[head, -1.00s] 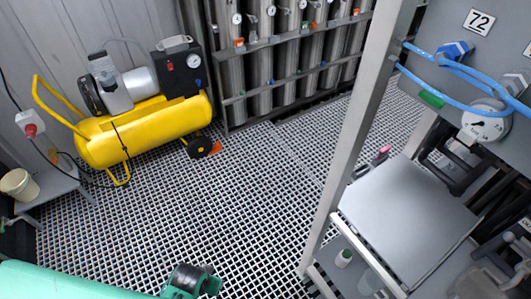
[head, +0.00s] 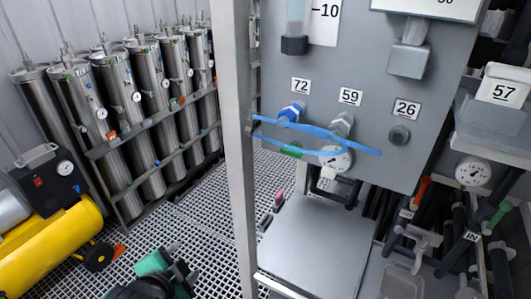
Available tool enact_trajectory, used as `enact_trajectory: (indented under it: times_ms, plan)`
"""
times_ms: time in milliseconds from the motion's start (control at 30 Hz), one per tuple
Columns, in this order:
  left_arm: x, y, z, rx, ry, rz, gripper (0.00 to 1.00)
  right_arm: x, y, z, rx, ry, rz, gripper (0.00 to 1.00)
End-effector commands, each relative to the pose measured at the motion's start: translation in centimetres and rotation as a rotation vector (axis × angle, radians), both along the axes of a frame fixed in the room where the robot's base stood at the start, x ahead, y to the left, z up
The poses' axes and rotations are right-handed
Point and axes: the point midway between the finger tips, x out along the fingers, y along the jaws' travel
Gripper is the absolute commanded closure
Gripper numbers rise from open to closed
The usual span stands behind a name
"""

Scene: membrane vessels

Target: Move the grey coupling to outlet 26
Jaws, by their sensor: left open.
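The grey coupling (head: 342,124) sits on the outlet under the label 59 (head: 350,97) of the grey panel. Blue hose (head: 318,130) runs across just below it. Outlet 26 (head: 399,135) is a dark grey fitting to its right, under the label 26 (head: 406,108), with no hose on it. A blue coupling (head: 291,112) sits on the outlet labelled 72. My left gripper (head: 181,268) is low at the bottom left, over the grating, well apart from the panel. It is open, with nothing seen in it. My right gripper is out of view.
An upright post (head: 238,150) stands between my left gripper and the panel. A round gauge (head: 336,158) hangs below the outlets, above a flat grey shelf (head: 318,245). A yellow compressor (head: 50,245) and steel cylinders (head: 126,85) stand at left.

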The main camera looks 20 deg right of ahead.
Motion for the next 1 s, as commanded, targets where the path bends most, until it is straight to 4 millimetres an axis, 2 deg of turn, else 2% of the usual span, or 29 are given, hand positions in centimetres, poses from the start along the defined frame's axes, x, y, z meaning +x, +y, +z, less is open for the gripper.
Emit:
enact_trajectory:
  times_ms: [33, 100, 300, 467, 700, 1000]
  plan:
    - [0.6, -1.2, 1.8, 0.03, -0.061, -0.053, 0.45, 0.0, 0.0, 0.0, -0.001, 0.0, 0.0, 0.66]
    - [1.1, -2.8, 3.8, 0.081, -0.144, -0.128, 0.45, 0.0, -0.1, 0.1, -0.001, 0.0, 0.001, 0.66]
    - [1.7, -7.4, 9.4, 0.246, -0.386, -0.324, 0.45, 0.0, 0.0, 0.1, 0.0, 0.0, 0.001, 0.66]
    - [1.4, -10.8, 13.4, 0.397, -0.585, -0.464, 0.45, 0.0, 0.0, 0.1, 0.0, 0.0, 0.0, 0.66]
    - [0.0, -15.6, 18.7, 0.657, -0.89, -0.646, 0.45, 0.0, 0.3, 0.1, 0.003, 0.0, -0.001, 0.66]
    - [-3.0, -20.9, 23.3, 1.039, -1.265, -0.817, 0.45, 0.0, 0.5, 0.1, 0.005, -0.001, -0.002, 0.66]
